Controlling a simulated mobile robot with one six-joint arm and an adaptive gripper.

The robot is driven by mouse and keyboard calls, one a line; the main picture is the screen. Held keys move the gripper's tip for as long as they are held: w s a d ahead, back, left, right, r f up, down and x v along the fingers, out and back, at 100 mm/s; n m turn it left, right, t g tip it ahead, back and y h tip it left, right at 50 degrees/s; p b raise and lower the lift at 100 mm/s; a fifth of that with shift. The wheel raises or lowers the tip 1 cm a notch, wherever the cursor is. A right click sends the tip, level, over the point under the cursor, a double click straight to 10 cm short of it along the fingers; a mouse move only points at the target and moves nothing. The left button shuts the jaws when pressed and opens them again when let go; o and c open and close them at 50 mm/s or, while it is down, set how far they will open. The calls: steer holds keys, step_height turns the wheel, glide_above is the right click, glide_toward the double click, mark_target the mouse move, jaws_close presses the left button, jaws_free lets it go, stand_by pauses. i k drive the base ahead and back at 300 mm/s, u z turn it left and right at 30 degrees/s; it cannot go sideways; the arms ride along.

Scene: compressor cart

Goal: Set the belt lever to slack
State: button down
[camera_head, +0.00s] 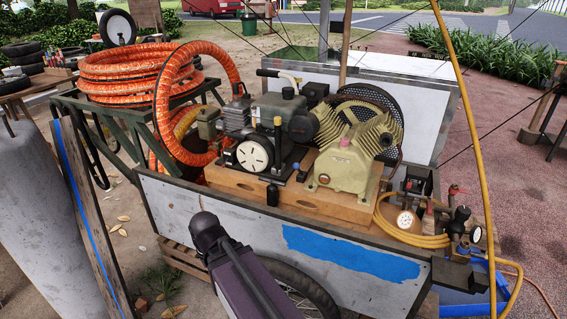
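The compressor cart (180,208) carries an engine (254,154) and a cream compressor pump (345,160) on a wooden base (330,203). A black belt wheel (385,98) stands behind the pump. A short dark lever with a blue tip (295,167) stands between engine and pump. A black knob (272,194) sits at the base's front edge. I cannot tell for sure which of these is the belt lever, or its setting. My dark arm shows at the bottom centre, in front of the cart's side. My gripper's fingers are not visible.
Orange hose coils (125,68) lie on a green rack at the left. Gauges and valves (405,218) with a yellow hose (455,110) crowd the cart's right end. A grey cylinder (45,225) and a wooden post stand at the left. Paving at the right is mostly clear.

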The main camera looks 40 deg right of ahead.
mark_target(296, 165)
steer(key=u, duration=0.3)
steer(key=k, duration=1.3)
steer(key=z, duration=0.45)
steer(key=i, duration=1)
steer(key=z, duration=0.05)
